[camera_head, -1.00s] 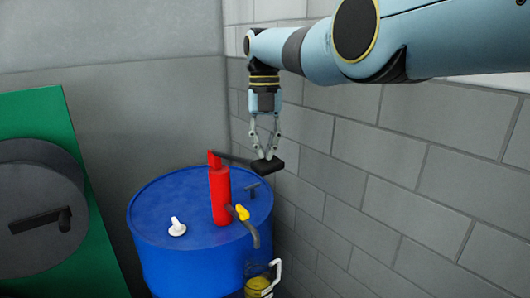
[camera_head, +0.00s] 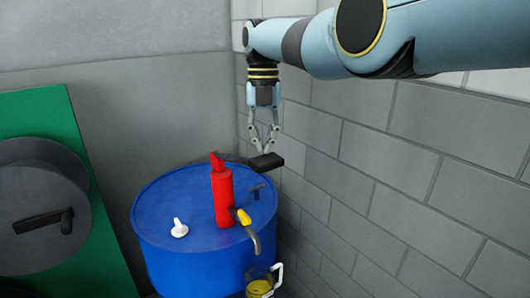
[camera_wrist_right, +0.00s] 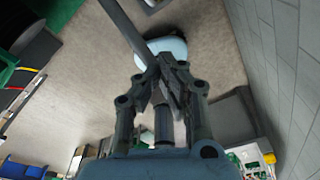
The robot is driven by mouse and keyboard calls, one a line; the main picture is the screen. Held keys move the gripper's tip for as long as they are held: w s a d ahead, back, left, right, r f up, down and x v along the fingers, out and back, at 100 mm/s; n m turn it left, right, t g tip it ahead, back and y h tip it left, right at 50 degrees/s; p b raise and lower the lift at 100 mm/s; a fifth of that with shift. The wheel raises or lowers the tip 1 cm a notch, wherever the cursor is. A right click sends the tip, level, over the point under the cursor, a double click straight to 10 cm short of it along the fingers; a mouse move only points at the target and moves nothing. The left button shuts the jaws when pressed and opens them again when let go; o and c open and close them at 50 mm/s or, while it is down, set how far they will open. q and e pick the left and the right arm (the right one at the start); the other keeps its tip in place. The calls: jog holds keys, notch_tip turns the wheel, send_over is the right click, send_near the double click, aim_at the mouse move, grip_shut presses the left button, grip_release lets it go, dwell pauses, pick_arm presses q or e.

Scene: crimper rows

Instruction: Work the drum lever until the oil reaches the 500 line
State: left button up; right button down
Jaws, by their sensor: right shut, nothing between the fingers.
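The blue drum (camera_head: 158,215) stands by the wall with a red pump (camera_head: 223,197) upright on its top. The pump's dark lever ends in a black grip (camera_head: 267,162), raised to the right near the pump's top. My right gripper (camera_head: 265,149) points down, shut and empty, its fingertips at the top of the grip; whether they touch is unclear. It also shows shut in the wrist view (camera_wrist_right: 165,84), beside a dark bar. A clear jug (camera_head: 262,287) with yellow oil stands below the curved spout (camera_head: 256,242), partly cut off; its lines cannot be read. My left gripper is not in view.
A white cap-like piece (camera_head: 179,229) and a small dark T-shaped fitting (camera_head: 257,189) are on the drum top. A green panel (camera_head: 50,108) with a grey reel (camera_head: 40,215) stands left. The grey block wall (camera_head: 400,150) is close on the right.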

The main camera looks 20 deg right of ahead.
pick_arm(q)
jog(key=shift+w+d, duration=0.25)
pick_arm(e)
notch_tip(320, 180, up, 11)
jog(key=w, duration=0.1)
jog(key=shift+w+d, duration=0.2)
jog(key=shift+d, duration=0.25)
dwell(1.0)
